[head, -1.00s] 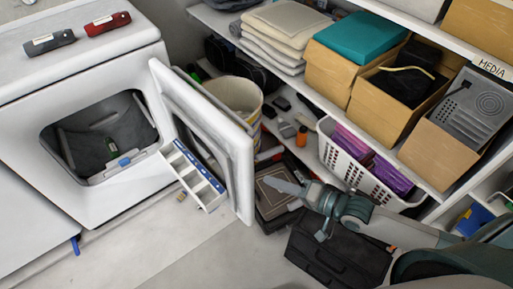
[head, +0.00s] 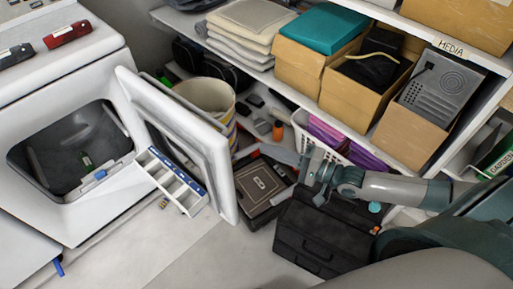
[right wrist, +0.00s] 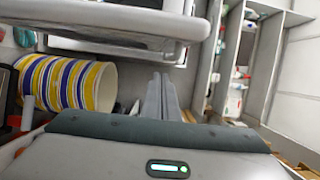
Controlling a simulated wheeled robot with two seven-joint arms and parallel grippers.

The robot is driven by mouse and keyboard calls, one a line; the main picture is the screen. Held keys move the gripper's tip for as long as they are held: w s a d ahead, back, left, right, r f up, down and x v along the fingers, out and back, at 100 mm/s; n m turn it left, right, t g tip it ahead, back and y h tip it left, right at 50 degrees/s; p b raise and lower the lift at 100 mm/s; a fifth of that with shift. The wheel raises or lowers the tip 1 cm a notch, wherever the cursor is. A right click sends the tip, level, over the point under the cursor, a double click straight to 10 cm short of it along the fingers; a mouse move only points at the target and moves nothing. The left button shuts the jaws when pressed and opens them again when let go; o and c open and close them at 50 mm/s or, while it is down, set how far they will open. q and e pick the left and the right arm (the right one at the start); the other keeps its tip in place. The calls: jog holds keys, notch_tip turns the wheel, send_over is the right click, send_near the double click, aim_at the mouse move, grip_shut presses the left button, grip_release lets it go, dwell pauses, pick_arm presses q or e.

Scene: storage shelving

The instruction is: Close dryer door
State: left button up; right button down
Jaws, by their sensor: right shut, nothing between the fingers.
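The white dryer (head: 60,110) stands at the left with its dark drum opening showing. Its door (head: 200,150) is swung wide open, standing out to the right of the opening. A compartmented tray (head: 172,180) with a blue edge is on the door's drum-facing side. My right gripper (head: 268,150) is to the right of the door's free edge, apart from it, with its fingers pointing left. In the right wrist view the fingers (right wrist: 161,95) are together and empty, and the door (right wrist: 120,20) crosses the top. My left gripper is not in view.
A striped bin (head: 208,95) stands behind the door; it also shows in the right wrist view (right wrist: 70,82). Shelves with boxes (head: 300,70) and a white basket (head: 318,140) are at the right. A black case (head: 315,235) lies below my right arm. Floor at front is clear.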

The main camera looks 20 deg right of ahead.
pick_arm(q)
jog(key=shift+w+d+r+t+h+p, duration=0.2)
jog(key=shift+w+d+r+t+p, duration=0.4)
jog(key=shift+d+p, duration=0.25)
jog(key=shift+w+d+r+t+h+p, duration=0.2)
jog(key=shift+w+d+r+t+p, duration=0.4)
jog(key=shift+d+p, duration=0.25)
pick_arm(e)
jog(key=w+a, duration=0.5)
jog(key=a, duration=0.4)
jog(key=shift+w+a, duration=0.3)
jog(key=shift+w, duration=0.05)
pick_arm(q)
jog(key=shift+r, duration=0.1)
pick_arm(e)
jog(key=shift+a, duration=0.1)
